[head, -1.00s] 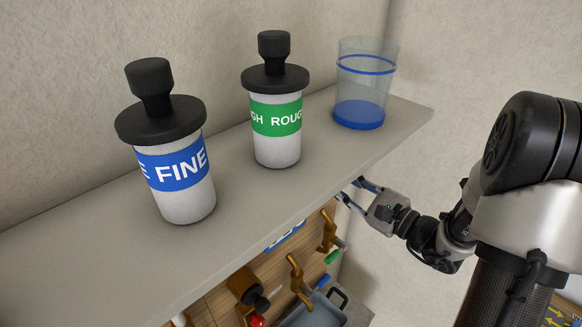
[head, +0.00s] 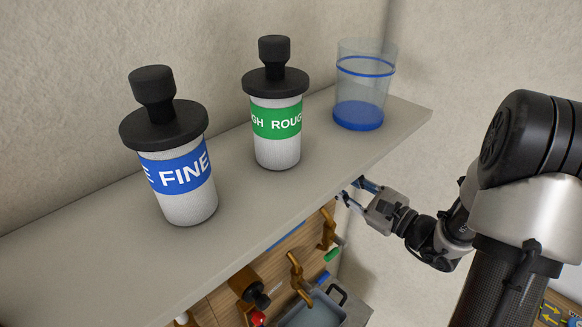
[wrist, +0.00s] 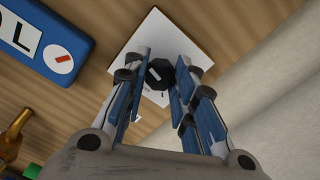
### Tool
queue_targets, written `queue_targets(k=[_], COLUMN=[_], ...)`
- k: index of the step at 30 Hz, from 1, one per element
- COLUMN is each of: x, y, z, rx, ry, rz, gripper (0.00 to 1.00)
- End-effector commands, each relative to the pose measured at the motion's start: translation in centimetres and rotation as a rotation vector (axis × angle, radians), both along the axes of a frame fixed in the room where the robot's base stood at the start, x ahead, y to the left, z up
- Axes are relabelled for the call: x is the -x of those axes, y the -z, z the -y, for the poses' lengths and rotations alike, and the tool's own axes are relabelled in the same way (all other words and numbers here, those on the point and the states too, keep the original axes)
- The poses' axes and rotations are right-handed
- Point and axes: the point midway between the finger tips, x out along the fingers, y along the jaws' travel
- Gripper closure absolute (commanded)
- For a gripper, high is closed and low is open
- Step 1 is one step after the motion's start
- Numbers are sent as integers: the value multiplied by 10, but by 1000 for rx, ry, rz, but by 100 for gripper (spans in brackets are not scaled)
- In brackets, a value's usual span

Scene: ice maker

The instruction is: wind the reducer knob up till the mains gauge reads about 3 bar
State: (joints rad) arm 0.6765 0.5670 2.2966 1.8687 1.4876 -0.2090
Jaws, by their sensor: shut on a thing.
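My gripper (wrist: 161,82) is shut on a faceted black knob (wrist: 160,72) in the wrist view, one finger on each side. The knob sits on a pale square plate (wrist: 150,30) with small dark marks, on a wooden panel. In the head view my gripper (head: 354,192) reaches in at the right end of the shelf, and the knob is hidden there. I cannot tell from the frames whether this is the reducer knob. A blue unit (wrist: 35,40) at the wrist view's upper left carries a white disc with a red mark (wrist: 61,58). No readable mains gauge shows.
The grey shelf (head: 90,230) hides much of the panel below. It bears a FINE canister (head: 180,178), a ROUGH canister (head: 277,120) and a clear blue-based cup (head: 359,105). Below are brass taps (head: 297,275), a brass fitting with a black end (head: 250,288) and a sink (head: 315,310).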

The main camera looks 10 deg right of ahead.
Motion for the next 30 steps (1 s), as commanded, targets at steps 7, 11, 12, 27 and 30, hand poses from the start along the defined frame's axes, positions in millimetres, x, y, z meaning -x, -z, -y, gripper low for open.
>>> queue_targets(k=[7,11,12,27,30], x=[0,0,0,0,0], y=[-1,-1,0,0,0], z=[0,0,0,0,0], rx=[-48,-72,-78,-95,-110], ry=[0,0,0,0,0], rz=[-32,-49,-53,-64,-74], gripper=[92,92,92,92,92])
